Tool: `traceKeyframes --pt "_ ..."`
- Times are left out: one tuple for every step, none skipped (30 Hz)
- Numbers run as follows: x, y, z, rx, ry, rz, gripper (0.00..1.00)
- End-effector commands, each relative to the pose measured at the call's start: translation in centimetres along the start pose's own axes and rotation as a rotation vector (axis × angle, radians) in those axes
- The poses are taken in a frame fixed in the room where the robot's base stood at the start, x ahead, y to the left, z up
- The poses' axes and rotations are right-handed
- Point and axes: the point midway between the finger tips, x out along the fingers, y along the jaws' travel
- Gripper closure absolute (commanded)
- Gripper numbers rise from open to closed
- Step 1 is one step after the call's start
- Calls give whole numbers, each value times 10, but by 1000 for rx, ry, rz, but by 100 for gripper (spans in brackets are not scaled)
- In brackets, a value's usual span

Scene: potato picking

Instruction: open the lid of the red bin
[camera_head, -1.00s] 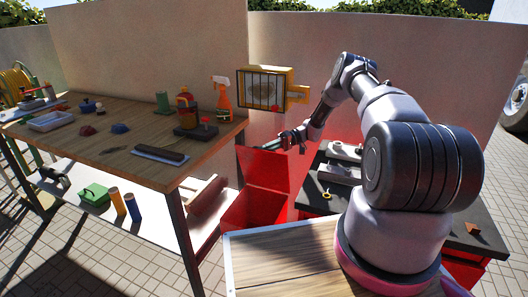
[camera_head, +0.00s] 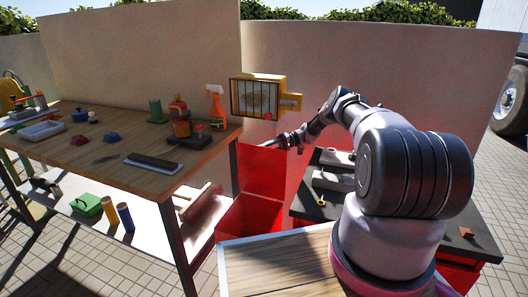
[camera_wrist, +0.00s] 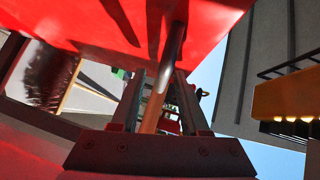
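The red bin (camera_head: 248,218) stands between the wooden workbench and the dark-topped cabinet. Its lid (camera_head: 262,172) is raised and stands upright at the back, so the opening shows. My gripper (camera_head: 281,143) is at the lid's top edge, on the right side; whether it touches is unclear. In the wrist view my gripper (camera_wrist: 160,100) has its two fingers apart, with a dark rod (camera_wrist: 174,48) seen passing between them. I cannot tell whether that rod is gripped or only lies beyond. A red surface, apparently the lid (camera_wrist: 225,20), fills the top of the wrist view.
The workbench (camera_head: 85,148) on the left carries tools, a spray bottle (camera_head: 216,107) and a dark tray. A yellow-framed box (camera_head: 255,97) is on the wall just behind my gripper. The dark cabinet top (camera_head: 325,208) on the right holds metal parts.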

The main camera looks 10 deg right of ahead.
Motion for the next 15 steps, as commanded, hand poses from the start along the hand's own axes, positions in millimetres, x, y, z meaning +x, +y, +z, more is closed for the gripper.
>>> traceKeyframes --pt "0 0 0 0 -1 -1 56" --pt "0 0 0 0 -1 -1 56" --pt "1 0 0 1 -1 -1 56" --pt "1 0 0 1 -1 -1 56" --pt "1 0 0 1 -1 -1 56" --pt "1 0 0 1 -1 -2 56" --pt "1 0 0 1 -1 -2 56" --pt "0 0 0 1 -1 -2 56" --pt "-1 0 0 1 -1 -2 56" --pt "-3 0 0 1 -1 -2 56" --pt "-6 0 0 0 0 -1 56" --pt "-11 0 0 0 1 -1 56" --pt "-16 1 0 1 1 -2 56" --pt "-21 1 0 0 2 0 56" --pt "-28 1 0 1 3 -1 56"
